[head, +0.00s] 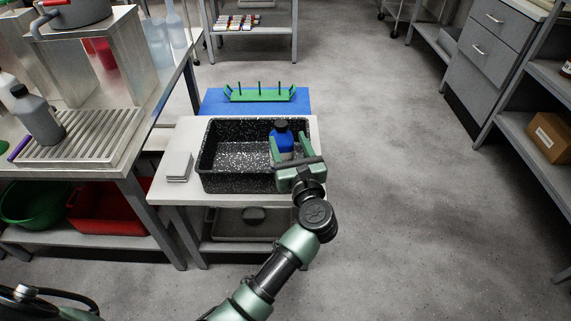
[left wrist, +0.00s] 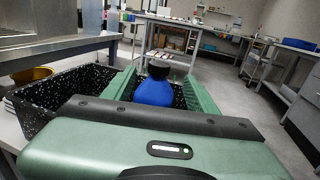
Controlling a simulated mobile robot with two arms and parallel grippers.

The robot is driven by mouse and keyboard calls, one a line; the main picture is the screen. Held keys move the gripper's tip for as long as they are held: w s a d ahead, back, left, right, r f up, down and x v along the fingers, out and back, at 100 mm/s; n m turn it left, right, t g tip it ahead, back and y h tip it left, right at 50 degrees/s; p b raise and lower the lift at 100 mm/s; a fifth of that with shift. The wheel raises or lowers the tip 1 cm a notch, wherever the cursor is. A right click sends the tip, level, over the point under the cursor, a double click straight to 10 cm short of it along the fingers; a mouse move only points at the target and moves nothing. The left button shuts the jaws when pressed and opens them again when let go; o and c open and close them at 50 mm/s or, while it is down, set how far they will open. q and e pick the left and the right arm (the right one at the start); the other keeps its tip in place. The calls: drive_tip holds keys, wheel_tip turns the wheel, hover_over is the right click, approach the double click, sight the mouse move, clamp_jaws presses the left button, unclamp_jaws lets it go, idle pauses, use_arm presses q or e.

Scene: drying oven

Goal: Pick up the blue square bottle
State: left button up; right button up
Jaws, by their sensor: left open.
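The blue bottle (head: 281,136) with a black cap stands upright in the right part of a black speckled basin (head: 225,181). Its lower part is hidden by the basin and my gripper in the left wrist view, where the bottle (left wrist: 154,92) shows between the fingers. My left gripper (head: 292,149) is open, with one finger on each side of the bottle. I cannot tell whether the fingers touch it. My right gripper is not in view.
The basin stands on a small white table (head: 170,192) beside a grey stack (head: 178,167). Behind is a blue surface with a green pegged rack (head: 260,93). A steel bench with a grey bottle (head: 38,117) is at left. The floor at right is clear.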

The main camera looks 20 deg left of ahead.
sight(283, 127)
use_arm(q)
drive_tip(key=x, duration=0.7)
drive_tip(key=shift+w+a+r, duration=0.1)
drive_tip(key=shift+w+a, duration=0.15)
drive_tip(key=shift+w, duration=0.05)
clamp_jaws()
idle(1.0)
drive_tip(key=shift+r, duration=0.1)
